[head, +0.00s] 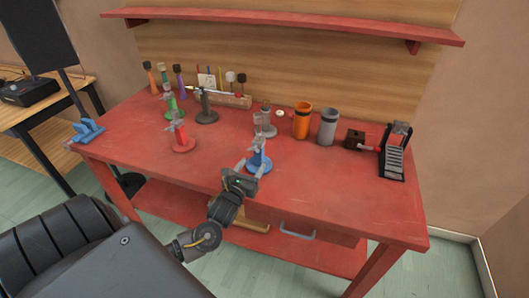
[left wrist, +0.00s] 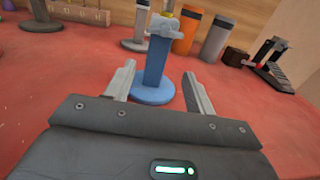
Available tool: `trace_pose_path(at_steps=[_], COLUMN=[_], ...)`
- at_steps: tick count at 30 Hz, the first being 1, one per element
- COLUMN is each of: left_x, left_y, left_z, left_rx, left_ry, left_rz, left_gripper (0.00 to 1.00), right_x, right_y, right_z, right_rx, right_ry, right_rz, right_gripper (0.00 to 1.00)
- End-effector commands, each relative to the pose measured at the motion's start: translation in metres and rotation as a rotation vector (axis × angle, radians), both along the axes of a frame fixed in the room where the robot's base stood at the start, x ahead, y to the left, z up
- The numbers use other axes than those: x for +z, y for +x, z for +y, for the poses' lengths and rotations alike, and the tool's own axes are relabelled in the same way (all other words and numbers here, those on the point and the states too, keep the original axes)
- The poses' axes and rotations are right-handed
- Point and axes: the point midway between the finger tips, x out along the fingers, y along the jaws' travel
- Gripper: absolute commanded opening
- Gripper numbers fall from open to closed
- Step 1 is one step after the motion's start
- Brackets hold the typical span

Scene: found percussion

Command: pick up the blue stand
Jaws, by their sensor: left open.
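The blue stand (head: 258,160) stands upright on the red table near its front edge, with a round base and a post. In the left wrist view the blue stand (left wrist: 155,62) rises straight ahead, between and just beyond the fingertips. My left gripper (head: 252,171) reaches in over the table's front edge and is open around the near side of the stand. In the left wrist view the left gripper (left wrist: 162,82) has a finger on each side, and I see no clear contact. My right gripper is not in view.
On the red table (head: 340,195) stand a red stand (head: 180,137), a green stand (head: 171,104), a dark stand (head: 206,107) and a grey stand (head: 265,122). An orange can (head: 302,122) and a grey can (head: 327,128) are behind right. The table's front right is clear.

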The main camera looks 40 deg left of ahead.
Motion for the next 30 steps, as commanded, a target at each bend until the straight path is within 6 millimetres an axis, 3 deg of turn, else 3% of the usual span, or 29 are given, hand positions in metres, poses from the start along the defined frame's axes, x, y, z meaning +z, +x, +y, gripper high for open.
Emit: trace_pose_path(at_steps=[5,11,21,30], left_x=[0.001,0.001,0.001,0.005], left_y=[0.001,0.028,0.047,0.087], left_z=[0.011,0.024,0.027,0.036], left_rx=[0.017,0.025,0.021,0.021], left_ry=[0.001,0.002,-0.001,-0.001], left_rz=[-0.001,0.0,0.0,0.0], left_gripper=[0.55,0.55,0.55,0.55], right_x=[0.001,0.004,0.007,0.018], right_y=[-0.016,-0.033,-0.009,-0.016], right_z=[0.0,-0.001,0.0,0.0], right_rx=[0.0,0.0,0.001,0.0], right_ry=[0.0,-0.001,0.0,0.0], right_rz=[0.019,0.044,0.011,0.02], right_gripper=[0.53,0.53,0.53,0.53])
